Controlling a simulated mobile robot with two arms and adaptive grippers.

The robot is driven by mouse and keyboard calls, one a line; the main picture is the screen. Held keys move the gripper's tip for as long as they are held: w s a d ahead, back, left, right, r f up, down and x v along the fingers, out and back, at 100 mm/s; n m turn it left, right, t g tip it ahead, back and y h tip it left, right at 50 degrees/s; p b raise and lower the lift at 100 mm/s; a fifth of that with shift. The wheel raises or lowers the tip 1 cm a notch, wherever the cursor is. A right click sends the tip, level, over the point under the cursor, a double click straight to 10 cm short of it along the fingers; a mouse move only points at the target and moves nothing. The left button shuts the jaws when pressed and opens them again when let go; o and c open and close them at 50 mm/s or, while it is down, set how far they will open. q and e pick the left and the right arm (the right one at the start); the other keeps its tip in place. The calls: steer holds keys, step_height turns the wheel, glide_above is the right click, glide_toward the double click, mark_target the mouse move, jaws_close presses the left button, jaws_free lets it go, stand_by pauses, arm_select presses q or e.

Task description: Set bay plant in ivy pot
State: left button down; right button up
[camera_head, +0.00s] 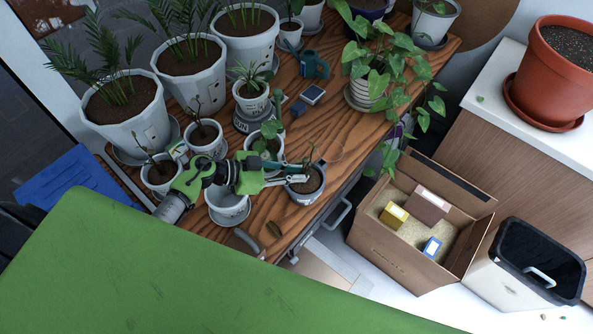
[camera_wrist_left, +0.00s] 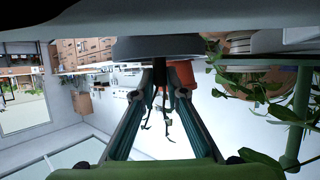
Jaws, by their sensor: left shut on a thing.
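A grey-blue pot (camera_head: 306,190) with dark soil and a small, sparse plant (camera_head: 309,163) is at the table's front edge. My left gripper (camera_head: 296,174) is shut at this pot's rim. In the left wrist view, upside down, the teal fingers (camera_wrist_left: 163,88) meet at the dark pot (camera_wrist_left: 155,47), with thin stems beside them. I cannot tell if the pot is lifted. A pale, seemingly empty pot (camera_head: 228,207) stands below my arm, partly hidden by it. Trailing ivy (camera_head: 385,72) grows from a striped pot (camera_head: 362,98) farther back. No readable label identifies the bay plant. My right gripper is out of view.
Small potted plants crowd my left arm, including one in a white pot (camera_head: 203,139). Large palm pots (camera_head: 130,122) stand at the left. An open cardboard box (camera_head: 398,248) and a bin (camera_head: 520,270) are right of the wooden table (camera_head: 325,125).

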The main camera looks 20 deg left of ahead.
arm_select(q)
steer(key=shift+f, duration=0.25)
steer(key=c, duration=1.5)
jaws_free()
steer(key=shift+o, duration=0.2)
step_height(320, 180, up, 8)
steer(key=p, duration=0.9)
